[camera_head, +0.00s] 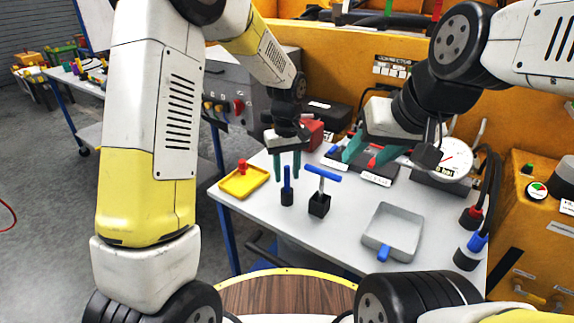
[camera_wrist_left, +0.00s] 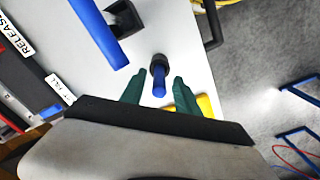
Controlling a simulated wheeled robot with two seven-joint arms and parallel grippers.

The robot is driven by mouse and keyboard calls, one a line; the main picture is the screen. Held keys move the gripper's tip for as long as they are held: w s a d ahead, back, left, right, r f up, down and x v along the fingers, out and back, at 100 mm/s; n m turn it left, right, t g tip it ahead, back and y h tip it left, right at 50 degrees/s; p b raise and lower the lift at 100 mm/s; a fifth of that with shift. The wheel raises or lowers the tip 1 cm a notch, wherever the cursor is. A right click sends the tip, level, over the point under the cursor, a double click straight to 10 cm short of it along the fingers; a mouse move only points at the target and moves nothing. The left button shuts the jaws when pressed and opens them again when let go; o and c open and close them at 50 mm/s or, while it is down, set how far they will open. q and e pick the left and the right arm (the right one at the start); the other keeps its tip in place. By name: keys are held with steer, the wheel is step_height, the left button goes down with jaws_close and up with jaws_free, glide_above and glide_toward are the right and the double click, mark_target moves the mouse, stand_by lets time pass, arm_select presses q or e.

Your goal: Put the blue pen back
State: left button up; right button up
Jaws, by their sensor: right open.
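The blue pen (camera_head: 287,178) stands upright in a small black holder (camera_head: 287,198) on the table. My left gripper (camera_head: 287,174) is open above the holder, its green fingers pointing down. In the left wrist view, the pen (camera_wrist_left: 158,88) shows between the green fingers (camera_wrist_left: 159,78), with a gap on each side. I see no contact with it. My right gripper (camera_head: 368,156) is open over the black labelled panel (camera_head: 341,166) at the back of the table, with a red piece showing between its fingers.
A blue T-handle (camera_head: 322,174) stands in a black block (camera_head: 319,205) just right of the pen. A yellow tray (camera_head: 243,182) with a red knob lies to the left. A grey tray (camera_head: 393,230) with a blue handle lies at right front. A dial gauge (camera_head: 442,160) stands behind it.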

arm_select(q)
step_height(320, 180, up, 10)
steer(key=shift+r, duration=0.2)
steer(key=s+a+r+m+t+h, duration=0.1)
steer(key=s+a+r+m+t, duration=0.1)
steer(key=s+a, duration=0.5)
steer(key=s+a+r+m+t+h, duration=0.1)
steer(key=s+a+r+t, duration=0.3)
steer(key=s, duration=1)
steer(key=a+r+m, duration=0.1)
steer(key=a+r, duration=0.2)
steer(key=shift+a, duration=0.1)
